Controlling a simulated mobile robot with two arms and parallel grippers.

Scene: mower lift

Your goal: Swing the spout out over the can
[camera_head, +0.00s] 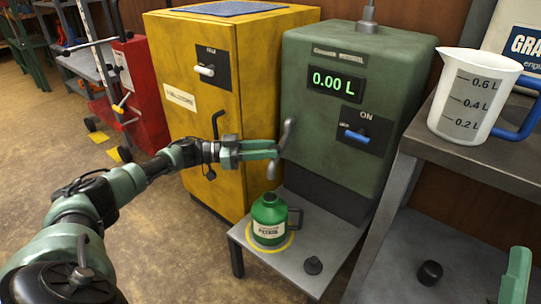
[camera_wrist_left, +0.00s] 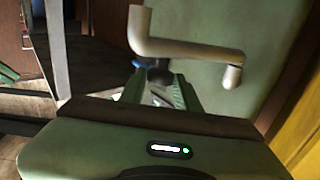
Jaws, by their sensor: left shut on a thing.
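The green petrol can (camera_head: 268,218) stands upright, its mouth open upward, inside a yellow ring on a low grey bench (camera_head: 232,240). The grey spout (camera_head: 289,132) comes off the green petrol dispenser (camera_head: 318,60). Its downturned tip shows just above the can's mouth in the head view, with a gap between; depth is hard to judge. My left gripper (camera_head: 277,150) is shut on the spout, its fingers hiding part of it. In the left wrist view the spout (camera_wrist_left: 185,47) crosses in front of the fingers (camera_wrist_left: 166,92). My right gripper (camera_head: 516,275) shows only one green fingertip at the lower right edge.
The dispenser reads 0.00 L and has a blue lever (camera_head: 357,136). A measuring jug (camera_head: 474,95) stands on the shelf at right. A yellow cabinet (camera_head: 185,120) is close behind my left arm.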

